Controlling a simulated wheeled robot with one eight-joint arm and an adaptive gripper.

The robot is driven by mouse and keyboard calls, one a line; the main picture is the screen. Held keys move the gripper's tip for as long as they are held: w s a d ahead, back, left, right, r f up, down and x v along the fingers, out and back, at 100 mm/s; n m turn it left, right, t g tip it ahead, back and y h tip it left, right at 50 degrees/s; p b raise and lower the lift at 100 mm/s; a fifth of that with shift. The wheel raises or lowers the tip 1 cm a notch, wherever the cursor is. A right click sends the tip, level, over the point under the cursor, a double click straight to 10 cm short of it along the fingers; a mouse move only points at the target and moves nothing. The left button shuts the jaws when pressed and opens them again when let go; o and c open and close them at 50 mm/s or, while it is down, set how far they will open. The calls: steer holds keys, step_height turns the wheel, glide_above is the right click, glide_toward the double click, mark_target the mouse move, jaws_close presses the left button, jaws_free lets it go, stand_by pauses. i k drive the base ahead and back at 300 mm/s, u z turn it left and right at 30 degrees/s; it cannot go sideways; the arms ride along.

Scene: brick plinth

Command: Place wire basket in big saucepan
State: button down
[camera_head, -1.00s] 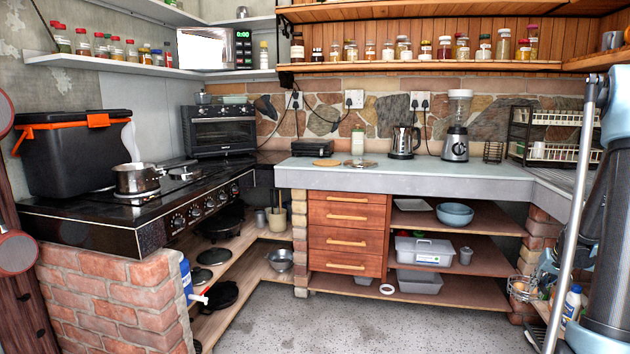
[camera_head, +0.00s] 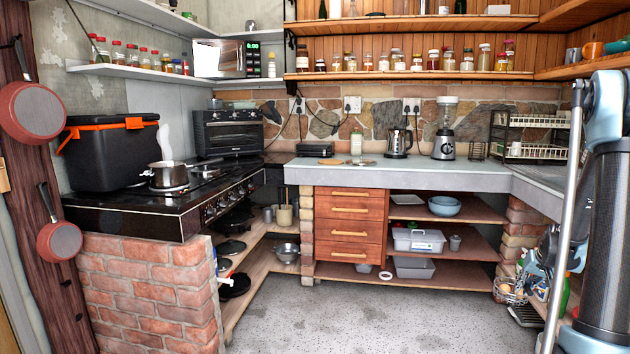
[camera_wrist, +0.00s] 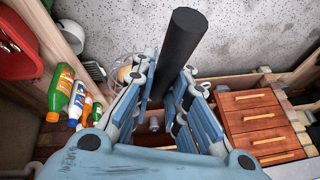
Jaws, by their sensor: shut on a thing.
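The wire basket (camera_head: 509,291) is a small open wire bowl with something orange-yellow inside, low at the right of the head view. In the wrist view my gripper's blue fingers (camera_wrist: 166,72) point away from the camera, and the basket (camera_wrist: 126,73) shows partly behind the left finger. The exact contact is hidden. A steel saucepan (camera_head: 170,177), which I take for the big saucepan, stands on the black stove (camera_head: 130,212) at the left, far from my gripper. Its inside is not clear.
A black cooler box (camera_head: 110,158) with orange trim stands beside the saucepan on the stove. Bottles (camera_wrist: 62,92) stand close to my gripper. Wooden drawers (camera_head: 348,225) and shelves line the back. The grey floor (camera_head: 370,320) in the middle is clear.

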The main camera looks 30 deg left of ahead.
mark_target(167, 186)
steer(key=k, duration=1.4)
steer(key=u, duration=1.9)
steer(key=i, duration=1)
steer(key=z, duration=0.1)
